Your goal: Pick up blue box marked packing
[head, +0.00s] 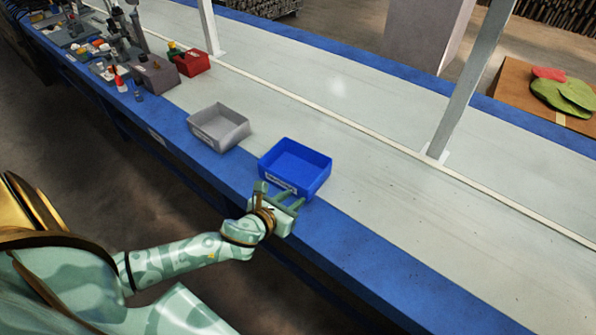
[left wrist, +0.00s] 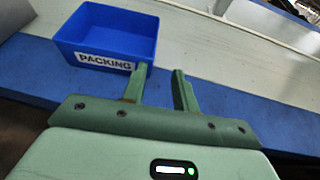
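The blue box (head: 297,166) is an open-topped bin near the front edge of the bench in the head view. In the left wrist view the box (left wrist: 108,30) is at the upper left, with a white label reading PACKING on its near wall. My left gripper (head: 290,196) is at the near side of the box. In the left wrist view the left gripper (left wrist: 160,80) is open, with nothing between its fingers. Its left finger overlaps the box's lower right corner; I cannot tell whether they touch. My right gripper is not in view.
A grey bin (head: 220,127) stands left of the blue box. A red bin (head: 192,63) and several small parts and tools are farther left. Upright posts (head: 468,80) rise from the bench (head: 400,215). The bench surface right of the box is clear.

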